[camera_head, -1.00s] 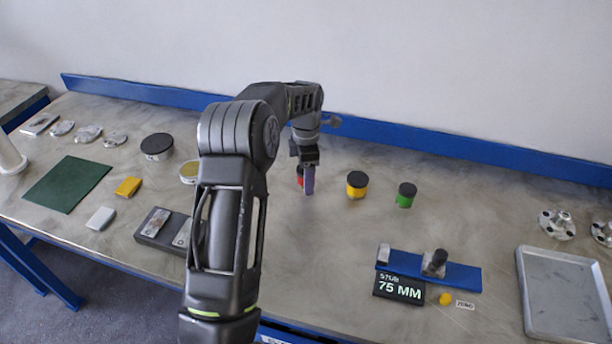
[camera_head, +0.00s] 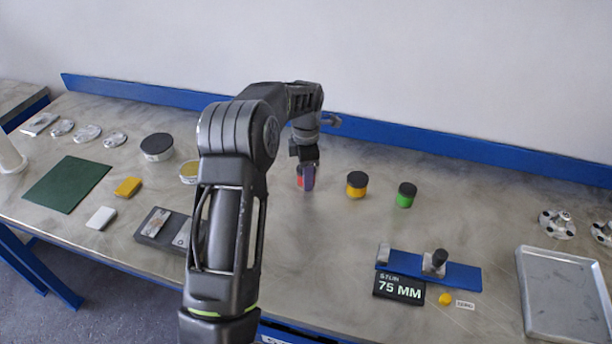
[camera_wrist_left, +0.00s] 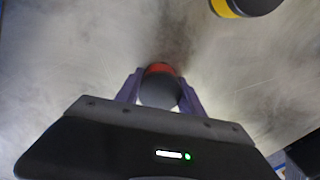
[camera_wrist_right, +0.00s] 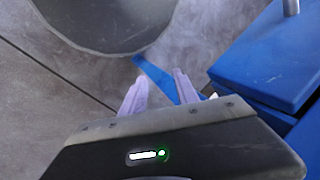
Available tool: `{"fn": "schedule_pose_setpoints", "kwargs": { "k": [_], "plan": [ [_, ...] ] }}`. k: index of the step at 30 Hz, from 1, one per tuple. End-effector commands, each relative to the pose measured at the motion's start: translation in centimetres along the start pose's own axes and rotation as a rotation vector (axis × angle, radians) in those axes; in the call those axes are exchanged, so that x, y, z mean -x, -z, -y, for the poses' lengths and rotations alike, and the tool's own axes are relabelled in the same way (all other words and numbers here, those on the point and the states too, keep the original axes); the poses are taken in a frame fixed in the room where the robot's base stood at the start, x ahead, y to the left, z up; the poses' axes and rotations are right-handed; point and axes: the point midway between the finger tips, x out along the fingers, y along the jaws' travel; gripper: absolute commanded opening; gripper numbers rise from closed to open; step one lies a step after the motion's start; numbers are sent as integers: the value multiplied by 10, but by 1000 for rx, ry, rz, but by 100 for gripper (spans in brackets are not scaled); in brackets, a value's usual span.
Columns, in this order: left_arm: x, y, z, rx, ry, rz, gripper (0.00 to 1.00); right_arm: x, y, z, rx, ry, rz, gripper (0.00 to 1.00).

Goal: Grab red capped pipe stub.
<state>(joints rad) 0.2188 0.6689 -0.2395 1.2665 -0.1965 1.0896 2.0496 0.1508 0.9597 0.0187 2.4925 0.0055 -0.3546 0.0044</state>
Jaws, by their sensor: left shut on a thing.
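The red capped pipe stub (camera_head: 300,182) is mostly hidden behind a finger of my left gripper (camera_head: 308,180). In the left wrist view its dark round cap (camera_wrist_left: 159,92) and red band (camera_wrist_left: 160,68) sit between the two purple fingers, which touch it on both sides. My left gripper is shut on this stub. I cannot tell whether the stub is clear of the table. My right gripper (camera_wrist_right: 159,92) shows only in its own wrist view, with its fingers apart and nothing between them.
A yellow stub (camera_head: 357,185) and a green stub (camera_head: 405,195), both black-capped, stand to the right of the left gripper. A blue fixture (camera_head: 455,274) with a "75 MM" sign (camera_head: 398,288) and a metal tray (camera_head: 565,295) are at the right. A green mat (camera_head: 66,184) lies left.

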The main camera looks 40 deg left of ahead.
Motion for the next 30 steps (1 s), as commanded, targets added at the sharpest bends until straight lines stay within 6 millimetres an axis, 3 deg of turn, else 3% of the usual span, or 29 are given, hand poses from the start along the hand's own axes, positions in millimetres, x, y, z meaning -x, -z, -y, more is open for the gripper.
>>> {"fn": "schedule_pose_setpoints", "kwargs": {
  "k": [13, 24, 30],
  "plan": [
    [11, -1, -1, -1, -3, 2, 0, -3, 0, -1, 0, 1, -1, 36],
    [78, -1, -1, -1, -5, 4, 0, -12, 2, -4, 3, 4, -4, 36],
    [99, 0, 0, 0, -2, 1, 0, -13, 2, -4, 3, 5, -4, 36]
  ]
}}
